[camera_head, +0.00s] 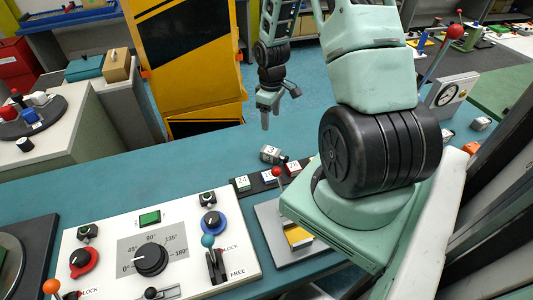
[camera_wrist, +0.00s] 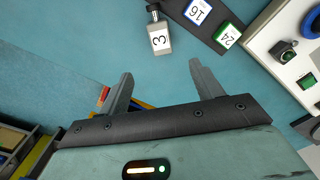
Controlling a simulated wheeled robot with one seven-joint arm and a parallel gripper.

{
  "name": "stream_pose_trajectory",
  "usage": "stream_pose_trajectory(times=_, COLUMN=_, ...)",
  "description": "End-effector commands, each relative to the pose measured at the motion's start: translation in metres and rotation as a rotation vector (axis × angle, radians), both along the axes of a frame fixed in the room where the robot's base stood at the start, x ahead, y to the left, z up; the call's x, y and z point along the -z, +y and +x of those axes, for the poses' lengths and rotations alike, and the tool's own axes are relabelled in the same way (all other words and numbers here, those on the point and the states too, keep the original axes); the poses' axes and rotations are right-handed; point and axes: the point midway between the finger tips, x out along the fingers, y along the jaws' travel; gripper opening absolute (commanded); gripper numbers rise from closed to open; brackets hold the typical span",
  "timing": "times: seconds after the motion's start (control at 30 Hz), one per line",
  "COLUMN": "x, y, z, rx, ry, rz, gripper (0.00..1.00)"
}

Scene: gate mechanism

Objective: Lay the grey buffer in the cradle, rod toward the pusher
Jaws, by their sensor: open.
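My gripper (camera_head: 267,122) hangs above the bench, behind the buffer in the head view. In the wrist view my gripper (camera_wrist: 160,72) is open with nothing between its fingers. A grey plate (camera_head: 268,228) with a yellow block (camera_head: 298,236) is partly hidden by my arm. I cannot make out the cradle or pusher for certain.
A dark strip (camera_head: 258,181) bears green, blue and red number tiles. A red-knobbed lever (camera_head: 277,172) rises near it. A white control panel (camera_head: 150,250) with knobs and levers fills the front left. The bench left of the buffer is clear. A yellow-black cabinet (camera_head: 190,60) stands behind.

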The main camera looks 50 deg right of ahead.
Motion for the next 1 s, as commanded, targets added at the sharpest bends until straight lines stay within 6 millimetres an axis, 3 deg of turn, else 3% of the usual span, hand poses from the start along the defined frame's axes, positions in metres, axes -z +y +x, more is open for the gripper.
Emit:
stream_pose_trajectory(times=0.03, x=0.012, y=0.000, z=0.000, rx=0.000, ry=0.001, rz=0.001, gripper=0.65)
stream_pose_trajectory(times=0.6, x=0.103, y=0.001, z=0.000, rx=-0.001, ry=0.000, rz=0.000, gripper=0.65)
stream_pose_trajectory(times=1.0, x=0.127, y=0.001, z=0.000, rx=-0.001, ry=0.000, rz=0.001, gripper=0.65)
